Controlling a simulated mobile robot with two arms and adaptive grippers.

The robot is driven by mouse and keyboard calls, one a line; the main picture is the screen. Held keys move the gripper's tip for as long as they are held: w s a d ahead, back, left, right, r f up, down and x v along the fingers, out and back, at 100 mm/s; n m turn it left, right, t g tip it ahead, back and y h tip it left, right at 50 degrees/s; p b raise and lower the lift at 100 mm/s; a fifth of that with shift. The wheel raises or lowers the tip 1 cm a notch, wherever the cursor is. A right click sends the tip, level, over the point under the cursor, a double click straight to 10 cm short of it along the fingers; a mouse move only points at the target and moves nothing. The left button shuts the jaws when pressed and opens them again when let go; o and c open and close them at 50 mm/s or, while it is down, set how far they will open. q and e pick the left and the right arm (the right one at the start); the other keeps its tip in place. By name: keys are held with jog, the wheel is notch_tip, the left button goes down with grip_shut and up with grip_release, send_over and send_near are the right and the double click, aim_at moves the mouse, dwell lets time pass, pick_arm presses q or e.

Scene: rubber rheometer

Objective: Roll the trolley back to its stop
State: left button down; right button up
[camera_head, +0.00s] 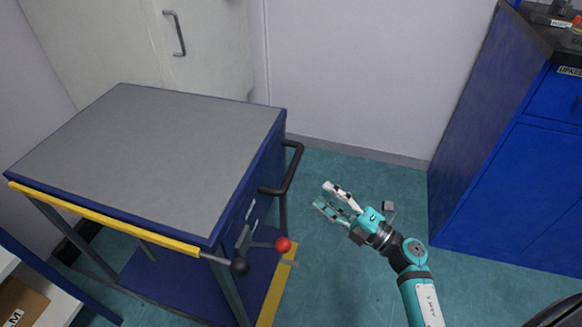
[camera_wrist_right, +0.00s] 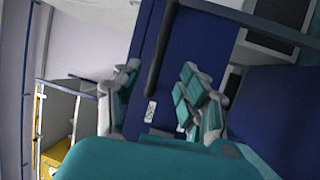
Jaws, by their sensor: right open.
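The trolley (camera_head: 150,140) stands at the left of the head view, with a grey top, blue frame and blue lower shelf. A black push handle (camera_head: 290,168) sticks out from its right end. The handle also shows in the right wrist view as a dark bar (camera_wrist_right: 158,62) against the blue side. A lever with a red knob (camera_head: 283,244) sits at the trolley's near right corner. My right gripper (camera_head: 328,197) is open and empty, a little to the right of the handle and apart from it. My left gripper is not in view.
A yellow bar (camera_head: 105,218) runs along the trolley's near edge. A yellow floor strip (camera_head: 278,285) lies by its right end. A blue cabinet (camera_head: 510,170) stands at the right. A pale door (camera_head: 200,45) with a handle is behind.

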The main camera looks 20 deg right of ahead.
aim_at(292, 166)
jog(key=x, duration=1.1)
jog(key=shift+w+a, duration=0.1)
jog(key=shift+w, duration=0.1)
jog(key=shift+c, duration=0.4)
grip_shut()
